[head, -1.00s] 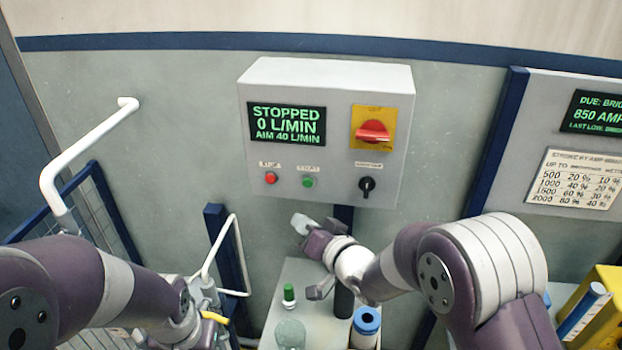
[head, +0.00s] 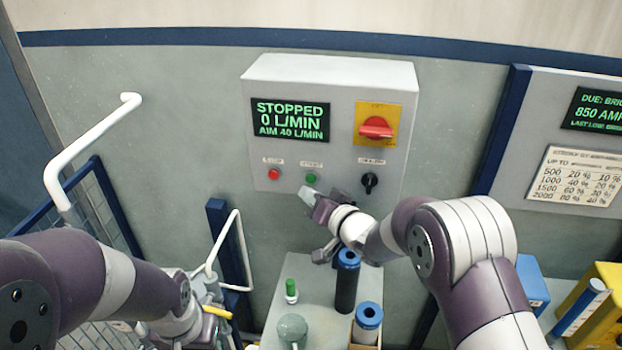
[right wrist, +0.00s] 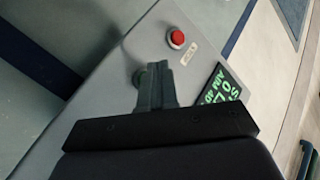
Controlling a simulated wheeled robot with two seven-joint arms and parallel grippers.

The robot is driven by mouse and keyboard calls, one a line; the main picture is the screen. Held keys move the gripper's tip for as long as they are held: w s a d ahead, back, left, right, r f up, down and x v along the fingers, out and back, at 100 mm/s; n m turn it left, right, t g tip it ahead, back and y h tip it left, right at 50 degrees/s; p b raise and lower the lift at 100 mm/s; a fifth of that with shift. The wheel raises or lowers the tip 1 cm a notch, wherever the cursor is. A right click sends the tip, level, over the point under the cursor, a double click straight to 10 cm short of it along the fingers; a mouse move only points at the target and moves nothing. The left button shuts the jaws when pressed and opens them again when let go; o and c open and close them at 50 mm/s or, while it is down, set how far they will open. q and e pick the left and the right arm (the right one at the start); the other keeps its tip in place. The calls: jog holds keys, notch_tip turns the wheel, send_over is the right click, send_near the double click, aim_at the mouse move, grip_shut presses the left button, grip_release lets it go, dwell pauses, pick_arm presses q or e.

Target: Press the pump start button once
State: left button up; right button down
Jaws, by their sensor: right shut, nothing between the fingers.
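The control box (head: 345,80) on the wall has a display (head: 290,120) reading STOPPED, 0 L/MIN, AIM 40 L/MIN. Below it are a red button (head: 274,174) and a green start button (head: 311,178). My right gripper (head: 307,194) is shut and empty, its tip just below the green button in the head view. I cannot tell whether it touches. In the right wrist view the shut fingers (right wrist: 155,82) point at the panel near the red button (right wrist: 177,39); the green button is not clearly visible there. My left gripper (head: 205,290) is low at left, its jaws unclear.
A yellow-backed red rotary switch (head: 377,127) and a black knob (head: 370,183) are on the same box, right of the buttons. A white rail (head: 92,150) is at left.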

jog(key=shift+w+d, duration=0.1)
jog(key=shift+w, duration=0.6)
jog(key=shift+w, duration=0.15)
dwell(1.5)
jog(key=shift+w+d, duration=0.1)
jog(key=shift+w, duration=0.2)
jog(key=shift+w+d, duration=0.1)
jog(key=shift+w, duration=0.35)
dwell(0.6)
jog(key=shift+s, duration=0.9)
